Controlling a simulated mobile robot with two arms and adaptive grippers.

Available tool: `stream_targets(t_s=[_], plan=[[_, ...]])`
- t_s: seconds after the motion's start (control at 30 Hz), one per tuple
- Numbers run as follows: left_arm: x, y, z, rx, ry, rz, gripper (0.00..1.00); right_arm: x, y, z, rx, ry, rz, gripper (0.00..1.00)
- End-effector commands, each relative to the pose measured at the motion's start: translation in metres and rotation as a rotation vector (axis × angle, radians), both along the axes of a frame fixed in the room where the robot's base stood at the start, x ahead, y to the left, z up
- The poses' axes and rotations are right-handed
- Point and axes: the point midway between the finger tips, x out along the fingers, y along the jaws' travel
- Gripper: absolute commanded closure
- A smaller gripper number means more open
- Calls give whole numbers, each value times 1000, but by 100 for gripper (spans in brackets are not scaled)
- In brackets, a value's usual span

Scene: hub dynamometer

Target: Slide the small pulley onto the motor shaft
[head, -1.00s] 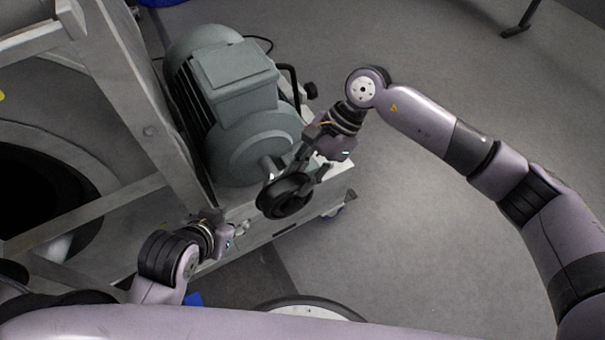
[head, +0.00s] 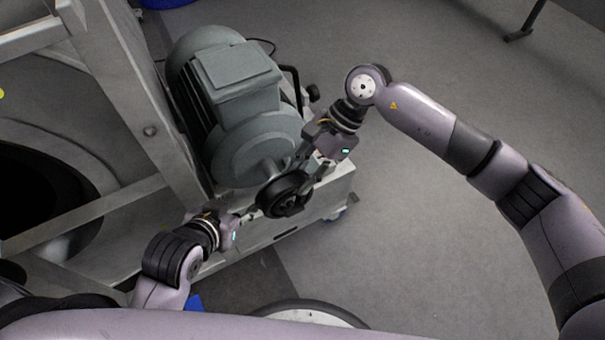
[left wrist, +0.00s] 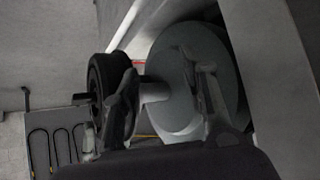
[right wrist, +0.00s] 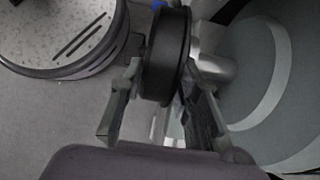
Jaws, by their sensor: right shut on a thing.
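The small pulley (head: 284,195) is a black ring, beside the front face of the grey-green motor (head: 235,80). My right gripper (head: 295,177) is shut on the pulley; its fingers are either side of it in the right wrist view (right wrist: 165,58). The motor shaft (left wrist: 156,91) is a short light cylinder reaching from the motor face toward the pulley; it also shows in the right wrist view (right wrist: 212,67). I cannot tell whether its tip is inside the bore. My left gripper (head: 247,213) is open beside the pulley, its fingers spread across the shaft area in the left wrist view.
The motor stands on a pale cart or base (head: 322,205). A large metal frame (head: 125,90) with a dark round opening is on the left. A round-topped object (head: 305,316) is at the bottom.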

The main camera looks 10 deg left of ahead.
Motion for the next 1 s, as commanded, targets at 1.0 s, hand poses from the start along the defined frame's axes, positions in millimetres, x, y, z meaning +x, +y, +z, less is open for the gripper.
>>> stream_targets(t_s=[1.0], plan=[[28, -10, 29, -42, -188, -13, 60, 5, 7, 1, 4, 1, 4, 100]])
